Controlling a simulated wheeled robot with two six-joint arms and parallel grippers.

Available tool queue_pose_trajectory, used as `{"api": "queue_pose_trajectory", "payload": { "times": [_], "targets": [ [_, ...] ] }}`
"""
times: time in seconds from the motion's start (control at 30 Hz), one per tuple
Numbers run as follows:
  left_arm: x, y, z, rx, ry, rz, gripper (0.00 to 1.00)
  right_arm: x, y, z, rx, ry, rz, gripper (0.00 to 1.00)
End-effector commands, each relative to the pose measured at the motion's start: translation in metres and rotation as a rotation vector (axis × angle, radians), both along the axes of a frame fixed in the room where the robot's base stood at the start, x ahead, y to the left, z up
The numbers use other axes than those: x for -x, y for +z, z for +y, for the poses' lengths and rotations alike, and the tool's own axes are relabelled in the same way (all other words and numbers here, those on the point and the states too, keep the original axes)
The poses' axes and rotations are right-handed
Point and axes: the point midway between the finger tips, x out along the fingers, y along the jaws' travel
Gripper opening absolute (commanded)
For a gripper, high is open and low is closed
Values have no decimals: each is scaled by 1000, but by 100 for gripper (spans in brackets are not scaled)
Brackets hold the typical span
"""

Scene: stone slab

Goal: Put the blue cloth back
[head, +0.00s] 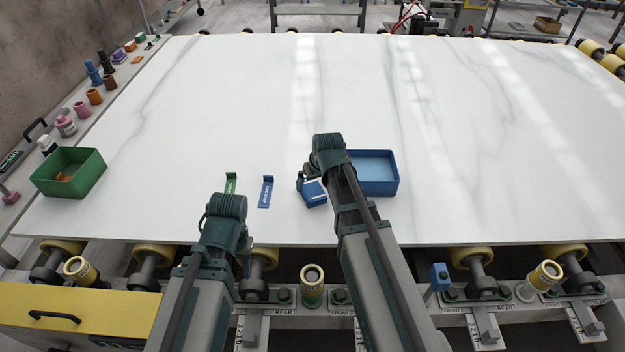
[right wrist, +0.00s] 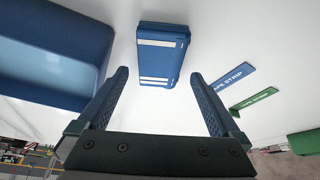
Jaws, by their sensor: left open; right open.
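A blue folded piece with white stripes (head: 314,194), which I take for the blue cloth, lies on the white slab just left of the blue tray. It also shows in the right wrist view (right wrist: 158,58), ahead of and between my fingertips. My right gripper (right wrist: 160,76) is open and empty, close to the cloth. In the head view the right wrist hides part of that gripper and the tray's left side. The blue tray (head: 391,187) shows a bare, light blue inside. My left gripper (head: 226,225) is at the slab's front edge, open, its fingers mostly hidden.
A blue tape strip (head: 266,192) and a green tape strip (head: 230,183) lie left of the cloth. A green bin (head: 90,178) with something orange inside stands at the far left. Several coloured items line the left ledge. The slab's middle and right are clear.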

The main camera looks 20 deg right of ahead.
Motion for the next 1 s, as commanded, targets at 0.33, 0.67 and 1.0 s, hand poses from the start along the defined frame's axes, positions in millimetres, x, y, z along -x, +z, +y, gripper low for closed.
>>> {"api": "queue_pose_trajectory", "payload": {
  "times": [0.33, 0.67, 1.0],
  "targets": [
    [0, 62, 0, 0, 0, 0, 44, 24, 62, -2, 0, 0, 0, 100],
    [0, 75, 0, 0, 0, 0, 44, 32, 75, -3, 0, 0, 0, 100],
    [0, 74, 0, 0, 0, 0, 44, 137, 60, 96, 76, 136, 248, 100]
  ]
}}
